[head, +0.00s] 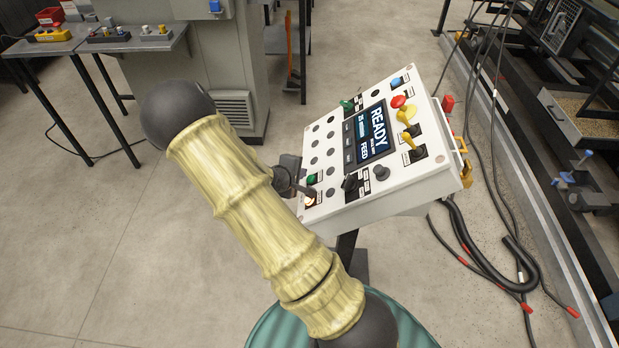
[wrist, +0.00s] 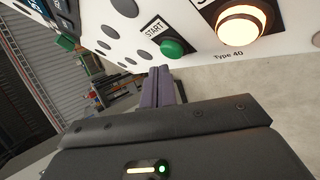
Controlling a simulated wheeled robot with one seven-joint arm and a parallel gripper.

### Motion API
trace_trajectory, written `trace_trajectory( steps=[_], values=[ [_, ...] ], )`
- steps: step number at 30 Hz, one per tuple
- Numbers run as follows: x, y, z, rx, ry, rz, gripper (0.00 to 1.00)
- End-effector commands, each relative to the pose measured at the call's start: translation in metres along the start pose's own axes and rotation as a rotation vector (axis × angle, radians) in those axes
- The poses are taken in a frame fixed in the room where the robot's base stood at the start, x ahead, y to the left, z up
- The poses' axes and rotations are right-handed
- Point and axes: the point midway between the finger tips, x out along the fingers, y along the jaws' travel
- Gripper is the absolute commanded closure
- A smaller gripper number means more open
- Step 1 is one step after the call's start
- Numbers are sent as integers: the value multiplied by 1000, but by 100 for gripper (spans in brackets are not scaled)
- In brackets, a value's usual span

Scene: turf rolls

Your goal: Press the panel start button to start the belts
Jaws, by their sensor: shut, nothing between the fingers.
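The white control panel (head: 335,135) stands right of centre in the head view, its screen (head: 371,132) reading READY and FEED. The green start button (head: 312,179) is at its lower left. In the wrist view the green button (wrist: 173,47) sits beside a START label. My gripper (head: 303,188) is at the panel's left edge, partly hidden behind my arm. In the wrist view my shut, empty fingers (wrist: 162,72) point at the panel, with their tips just below and left of the green button. I cannot tell whether they touch the panel.
A lit round button (wrist: 243,25) is right of the start button, above the words Type 40. A red button (head: 398,101) and yellow levers (head: 408,138) are on the panel's right side. Cables (head: 475,250) lie on the floor at right. A table (head: 100,42) stands at back left.

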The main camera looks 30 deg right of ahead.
Motion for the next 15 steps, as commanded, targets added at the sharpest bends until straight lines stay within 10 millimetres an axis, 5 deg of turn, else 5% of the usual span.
trace_trajectory(
  steps=[15],
  values=[
    [6,-4,5,0,-1,0,100]
  ],
)
